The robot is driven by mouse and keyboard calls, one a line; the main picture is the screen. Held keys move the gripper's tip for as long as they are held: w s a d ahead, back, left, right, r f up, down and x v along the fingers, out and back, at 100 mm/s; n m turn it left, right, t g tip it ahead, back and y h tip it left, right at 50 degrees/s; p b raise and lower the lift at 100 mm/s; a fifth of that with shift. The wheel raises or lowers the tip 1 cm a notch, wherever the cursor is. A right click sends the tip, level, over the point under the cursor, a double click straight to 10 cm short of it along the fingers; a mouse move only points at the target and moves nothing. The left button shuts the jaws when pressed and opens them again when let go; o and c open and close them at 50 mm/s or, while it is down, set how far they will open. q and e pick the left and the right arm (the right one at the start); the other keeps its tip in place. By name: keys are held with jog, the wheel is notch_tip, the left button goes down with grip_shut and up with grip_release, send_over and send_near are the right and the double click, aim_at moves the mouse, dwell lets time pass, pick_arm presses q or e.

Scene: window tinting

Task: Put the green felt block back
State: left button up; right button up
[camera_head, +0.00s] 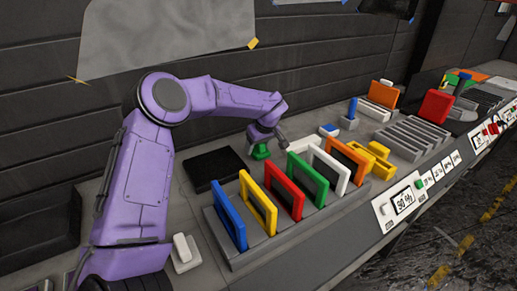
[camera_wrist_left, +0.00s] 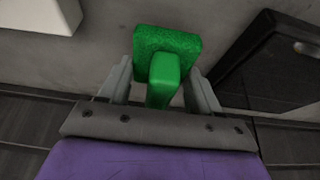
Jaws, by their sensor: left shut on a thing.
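The green felt block (camera_wrist_left: 166,42) has a flat green pad and a narrower green grip. In the left wrist view my left gripper (camera_wrist_left: 163,85) is shut on the grip, one finger on each side. In the head view the green felt block (camera_head: 260,152) shows small below my left gripper (camera_head: 262,138), behind the row of coloured frames. It is close to the grey bench top (camera_head: 232,137); I cannot tell whether it touches. My right gripper is not in view.
A black mat (camera_head: 213,168) lies left of the block. A rack of coloured frames (camera_head: 228,221) stands in front. A white block (camera_head: 300,146) lies to the right. Farther right are a grey slotted rack (camera_head: 412,138) and a red block (camera_head: 435,106).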

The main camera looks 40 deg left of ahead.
pick_arm(q)
jog(key=shift+f, duration=0.45)
jog(key=shift+f, duration=0.1)
jog(key=o, duration=1)
jog(key=v, duration=1.2)
